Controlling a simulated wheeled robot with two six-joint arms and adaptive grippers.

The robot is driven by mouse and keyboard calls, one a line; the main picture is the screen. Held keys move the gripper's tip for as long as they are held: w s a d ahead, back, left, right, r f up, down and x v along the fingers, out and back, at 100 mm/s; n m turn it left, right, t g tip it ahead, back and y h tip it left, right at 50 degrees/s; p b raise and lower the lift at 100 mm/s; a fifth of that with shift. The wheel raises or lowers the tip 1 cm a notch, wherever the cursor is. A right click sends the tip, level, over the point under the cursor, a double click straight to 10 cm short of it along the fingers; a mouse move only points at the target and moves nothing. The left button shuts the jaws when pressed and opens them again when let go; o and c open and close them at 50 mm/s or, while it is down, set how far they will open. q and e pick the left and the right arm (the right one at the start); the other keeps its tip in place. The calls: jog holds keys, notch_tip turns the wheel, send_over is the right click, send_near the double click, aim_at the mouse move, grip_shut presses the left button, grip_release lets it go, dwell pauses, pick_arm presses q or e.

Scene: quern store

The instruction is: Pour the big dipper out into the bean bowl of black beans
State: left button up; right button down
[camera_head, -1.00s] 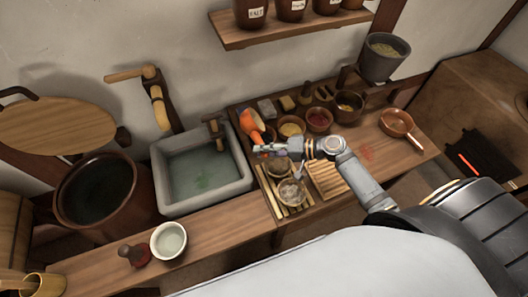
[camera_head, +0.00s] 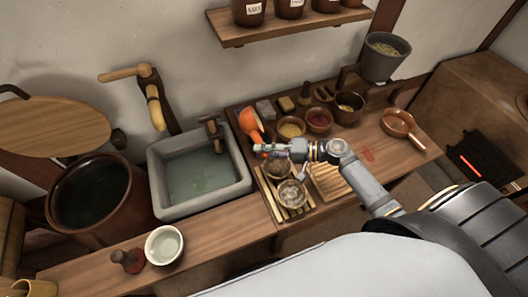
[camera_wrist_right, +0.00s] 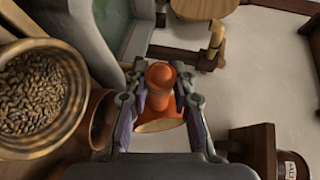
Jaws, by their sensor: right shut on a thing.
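My right gripper (camera_head: 264,151) is shut on an orange gourd-like dipper (camera_head: 249,121), which I take to be the big dipper. It is held at the right edge of the sink, its bulb toward the wall. In the right wrist view the dipper (camera_wrist_right: 158,82) sits between the fingers, a pale cut face at its lower end; its contents are hidden. A wooden bowl of grey-brown beans or seeds (camera_wrist_right: 38,92) is at the left there, apart from the dipper. It seems to be the bowl (camera_head: 279,171) just below my gripper. I cannot tell that these are black beans. My left gripper is not in view.
A glass-like bowl (camera_head: 291,194) stands on a slatted rack in front. Small bowls with yellow (camera_head: 291,128) and red (camera_head: 319,119) contents stand behind my wrist. The stone sink (camera_head: 237,187) is left. A copper pan (camera_head: 398,122) lies right. The counter's right front is clear.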

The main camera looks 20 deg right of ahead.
jog(key=shift+d+r+m+t+y+b, duration=0.15)
jog(key=shift+d+m+t+y+b, duration=0.15)
jog(key=shift+y+b, duration=0.85)
jog(key=shift+d+r+m+t+y+b, duration=0.15)
jog(key=shift+m+t+y+b, duration=0.35)
jog(key=shift+b, duration=1.1)
jog(key=shift+d+r+m+t+y+b, duration=0.25)
jog(key=shift+m+t+y+b, duration=0.35)
jog(key=shift+b, duration=0.4)
jog(key=shift+d+r+m+t+y+b, duration=0.1)
jog(key=shift+d+m+t+y+b, duration=0.25)
jog(key=shift+y+b, duration=0.45)
jog(key=shift+a, duration=0.1)
